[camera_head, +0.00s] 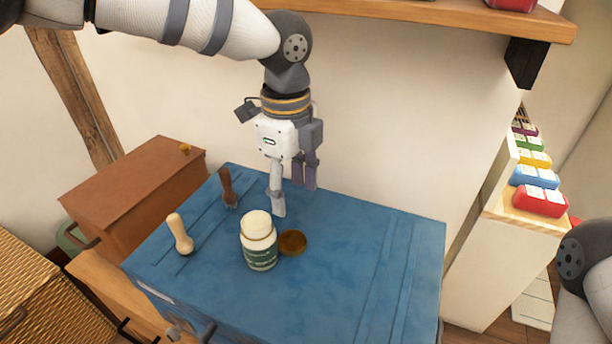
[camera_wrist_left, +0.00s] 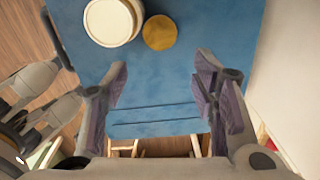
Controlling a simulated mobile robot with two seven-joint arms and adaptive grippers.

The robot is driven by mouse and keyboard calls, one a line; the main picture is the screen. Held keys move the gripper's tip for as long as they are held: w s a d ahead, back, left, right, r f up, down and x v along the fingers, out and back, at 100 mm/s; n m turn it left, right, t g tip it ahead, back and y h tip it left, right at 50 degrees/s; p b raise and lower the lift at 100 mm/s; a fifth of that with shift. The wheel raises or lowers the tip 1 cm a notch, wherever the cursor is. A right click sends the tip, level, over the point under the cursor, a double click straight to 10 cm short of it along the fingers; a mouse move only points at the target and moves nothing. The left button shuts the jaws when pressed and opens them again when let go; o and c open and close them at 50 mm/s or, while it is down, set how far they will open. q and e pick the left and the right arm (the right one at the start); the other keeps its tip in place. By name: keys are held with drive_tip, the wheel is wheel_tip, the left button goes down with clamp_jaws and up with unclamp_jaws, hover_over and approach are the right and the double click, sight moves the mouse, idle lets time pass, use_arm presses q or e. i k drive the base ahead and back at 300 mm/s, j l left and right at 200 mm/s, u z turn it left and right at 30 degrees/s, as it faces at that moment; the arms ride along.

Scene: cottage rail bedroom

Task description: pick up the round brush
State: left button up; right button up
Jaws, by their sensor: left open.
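The round brush (camera_head: 293,242) looks like a low, round brown disc lying on the blue-topped table (camera_head: 345,285), just right of a jar. It also shows in the left wrist view (camera_wrist_left: 160,33), beyond my fingertips and roughly centred between them sideways. My left gripper (camera_head: 295,197) is open and empty, pointing down above the table, behind the brush and apart from it. Its two fingers show spread in the left wrist view (camera_wrist_left: 162,75). At the right edge of the head view only a part of my right arm shows; its gripper is out of frame.
The white-lidded jar (camera_head: 259,250) with a green label stands close beside the brush. The wall is behind, with a shelf (camera_head: 420,12) above. The table's right part is clear.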

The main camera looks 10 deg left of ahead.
sight(230, 197)
drive_tip(key=k, duration=1)
